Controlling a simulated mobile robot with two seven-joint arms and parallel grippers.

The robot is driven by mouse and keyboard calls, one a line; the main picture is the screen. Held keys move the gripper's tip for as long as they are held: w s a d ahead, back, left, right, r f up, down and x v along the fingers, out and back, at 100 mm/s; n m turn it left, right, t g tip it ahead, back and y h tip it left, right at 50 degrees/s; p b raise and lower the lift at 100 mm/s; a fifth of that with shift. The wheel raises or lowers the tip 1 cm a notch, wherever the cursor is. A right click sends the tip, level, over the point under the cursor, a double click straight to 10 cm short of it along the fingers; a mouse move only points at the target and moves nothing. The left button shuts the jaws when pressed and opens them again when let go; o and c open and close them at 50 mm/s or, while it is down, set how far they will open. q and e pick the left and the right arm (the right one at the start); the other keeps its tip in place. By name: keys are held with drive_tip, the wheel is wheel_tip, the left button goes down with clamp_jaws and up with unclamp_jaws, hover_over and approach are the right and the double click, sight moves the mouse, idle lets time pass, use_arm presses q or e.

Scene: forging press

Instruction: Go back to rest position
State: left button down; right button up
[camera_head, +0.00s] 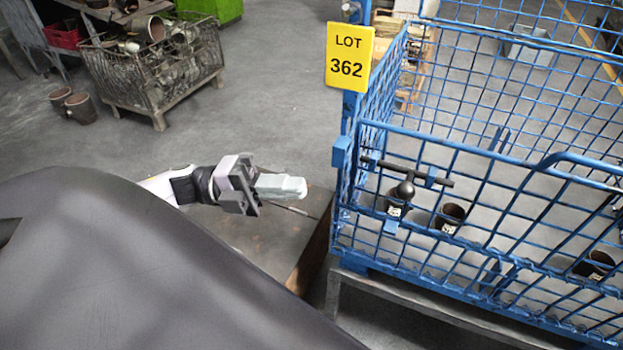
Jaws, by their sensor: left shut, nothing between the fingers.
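My left gripper (290,187) reaches in from the left, past the dark rounded surface of my own body. Its pale fingers are shut with nothing between them. It hangs above a brown wooden surface (262,240), left of the blue wire-mesh crate (450,145) and apart from it. My right gripper is out of view.
The crate holds several dark cylindrical parts, one of them a cup (450,217). A yellow "LOT 362" sign (349,56) hangs at its corner. A rusty mesh bin (150,75) and two brown pots (76,105) stand at the back left. The grey floor between is clear.

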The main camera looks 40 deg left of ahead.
use_arm(q)
drive_tip(key=shift+s+a, duration=0.2)
drive_tip(key=shift+a, duration=0.2)
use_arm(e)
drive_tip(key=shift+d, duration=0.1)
use_arm(q)
wheel_tip(320, 180, down, 10)
drive_tip(key=w+d+n+t+y+p, duration=0.15)
drive_tip(key=n+t+y+p, duration=0.55)
drive_tip(key=n+y, duration=1)
drive_tip(key=s+d+f+n+g+p, duration=0.1)
drive_tip(key=s+d+f+n+g, duration=0.4)
drive_tip(key=n, duration=0.6)
wheel_tip(320, 180, down, 3)
drive_tip(key=shift+s+d+f+n+h, duration=0.1)
drive_tip(key=shift+s+d+n+h, duration=0.25)
drive_tip(key=shift+s+d, duration=0.6)
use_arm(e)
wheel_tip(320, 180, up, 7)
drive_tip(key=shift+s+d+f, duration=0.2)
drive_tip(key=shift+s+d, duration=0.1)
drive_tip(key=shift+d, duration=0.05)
use_arm(q)
drive_tip(key=shift+w, duration=0.1)
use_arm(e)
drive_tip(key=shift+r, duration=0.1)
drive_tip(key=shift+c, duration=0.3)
